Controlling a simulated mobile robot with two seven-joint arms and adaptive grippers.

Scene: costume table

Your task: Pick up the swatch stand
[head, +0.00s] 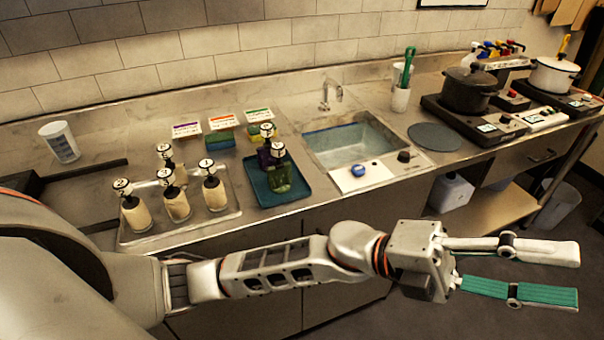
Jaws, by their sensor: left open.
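My left gripper (572,276) is at the lower right of the head view, in front of the counter. Its two fingers, one pale and one green, are apart with nothing between them. I cannot tell for certain which thing is the swatch stand. Small upright cards with coloured stripes stand at the back of the counter: a purple-striped card (187,130), an orange-striped card (220,123) and a green-striped card (258,115). Coloured blocks sit below two of them. The gripper is well to the right of these cards and touches none of them. My right gripper is not in view.
A metal tray (232,212) holds several cream bottles. A teal tray (297,192) holds darker bottles. The sink (350,146), a grey round mat (434,137), a dark pot (468,90) and a white pot (553,76) line the counter. Open floor lies below the gripper.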

